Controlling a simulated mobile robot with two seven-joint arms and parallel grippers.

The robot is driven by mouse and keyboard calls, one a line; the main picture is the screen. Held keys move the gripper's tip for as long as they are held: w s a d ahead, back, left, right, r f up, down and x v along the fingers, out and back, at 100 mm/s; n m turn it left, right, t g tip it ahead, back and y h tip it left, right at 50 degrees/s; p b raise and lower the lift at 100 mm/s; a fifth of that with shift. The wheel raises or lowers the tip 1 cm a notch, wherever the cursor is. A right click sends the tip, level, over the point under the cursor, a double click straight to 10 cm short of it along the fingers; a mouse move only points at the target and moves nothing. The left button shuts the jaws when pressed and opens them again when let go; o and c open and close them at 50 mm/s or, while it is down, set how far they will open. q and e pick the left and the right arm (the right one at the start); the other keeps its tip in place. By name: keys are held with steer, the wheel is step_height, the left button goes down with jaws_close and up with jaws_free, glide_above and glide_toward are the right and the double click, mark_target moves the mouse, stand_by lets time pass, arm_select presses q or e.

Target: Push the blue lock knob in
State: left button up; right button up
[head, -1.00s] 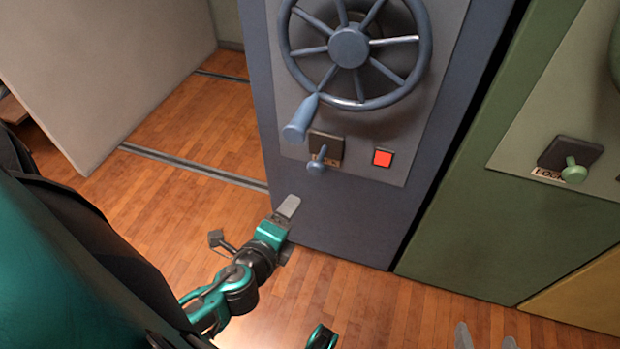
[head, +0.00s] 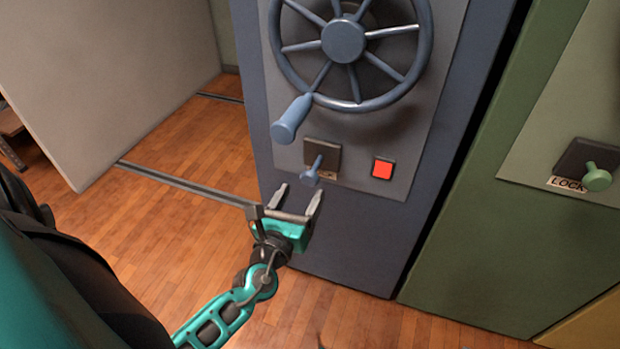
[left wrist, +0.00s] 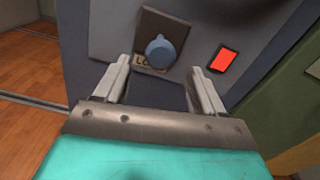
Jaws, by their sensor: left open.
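The blue lock knob (head: 312,172) sticks out from a dark square plate on the blue-grey cabinet (head: 345,225), below the handwheel. In the left wrist view the knob (left wrist: 160,51) shows its round end and partly covers a label. My left gripper (head: 298,198) is open and empty, just below the knob in the head view, with its fingers pointing toward the cabinet. In the left wrist view the left gripper (left wrist: 160,80) has one finger on each side of the knob's line, and the knob appears beyond the fingertips. My right gripper is not in view.
A blue spoked handwheel (head: 343,42) with a handle hangs above the knob. A red square button (head: 382,168) is to the knob's right. A green cabinet (head: 490,220) with a green knob (head: 597,178) stands at the right. Wooden floor (head: 150,230) is clear at left.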

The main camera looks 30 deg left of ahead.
mark_target(308, 182)
arm_select(q)
steer(key=x, duration=0.6)
steer(key=shift+w+a, duration=0.1)
